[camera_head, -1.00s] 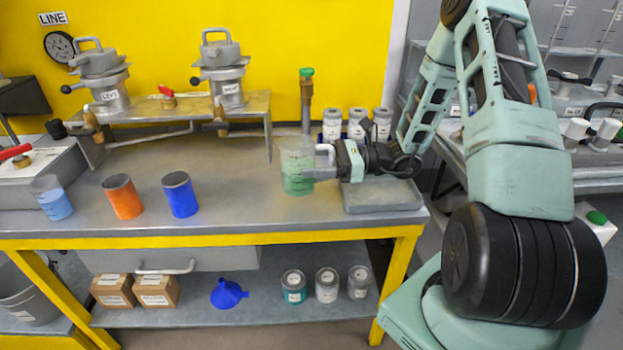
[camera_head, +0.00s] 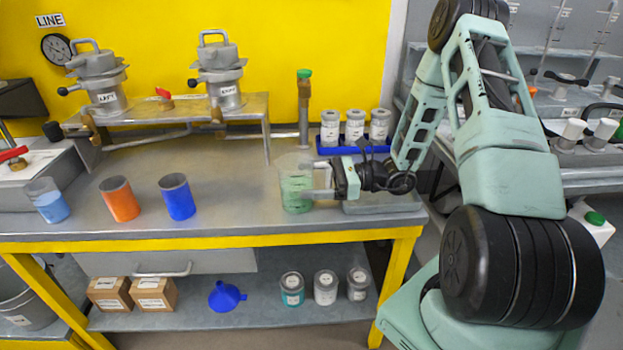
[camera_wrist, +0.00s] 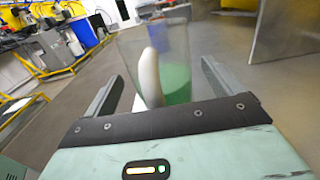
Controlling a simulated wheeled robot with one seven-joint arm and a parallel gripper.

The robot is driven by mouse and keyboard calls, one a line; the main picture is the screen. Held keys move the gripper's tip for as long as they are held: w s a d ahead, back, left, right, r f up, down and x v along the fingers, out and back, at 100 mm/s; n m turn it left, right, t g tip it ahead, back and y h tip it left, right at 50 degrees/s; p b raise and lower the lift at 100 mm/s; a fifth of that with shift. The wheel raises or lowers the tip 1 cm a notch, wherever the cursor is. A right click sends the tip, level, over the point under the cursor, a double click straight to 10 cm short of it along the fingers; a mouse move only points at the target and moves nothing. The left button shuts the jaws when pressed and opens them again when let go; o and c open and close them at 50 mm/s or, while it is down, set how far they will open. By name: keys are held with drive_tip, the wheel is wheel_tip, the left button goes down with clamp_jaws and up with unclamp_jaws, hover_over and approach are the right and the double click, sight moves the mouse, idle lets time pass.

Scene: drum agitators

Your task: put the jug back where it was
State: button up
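The jug (camera_head: 294,190) is clear with green liquid in its lower part and a pale handle. It stands upright over the right part of the workbench, just in front of the upright pipe with the green cap (camera_head: 304,110). My gripper (camera_head: 318,182) reaches it from the right, with its fingers on either side of the jug's body. In the wrist view the jug (camera_wrist: 176,80) sits between my fingers, its handle (camera_wrist: 151,77) towards the camera. I cannot tell whether its base touches the bench top.
A clear beaker of blue liquid (camera_head: 48,203), an orange cup (camera_head: 120,200) and a blue cup (camera_head: 178,198) stand at left. A grey pad (camera_head: 385,205) lies right of the jug. A blue tray (camera_head: 350,150) holds labelled canisters behind. The bench front between blue cup and jug is clear.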

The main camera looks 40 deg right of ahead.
drive_tip(key=shift+r, duration=0.1)
drive_tip(key=shift+s+d, duration=0.1)
drive_tip(key=shift+d, duration=0.1)
drive_tip(key=v, duration=1.1)
drive_tip(key=shift+s+d+b, duration=0.15)
drive_tip(key=shift+s+b, duration=0.1)
drive_tip(key=shift+b, duration=0.1)
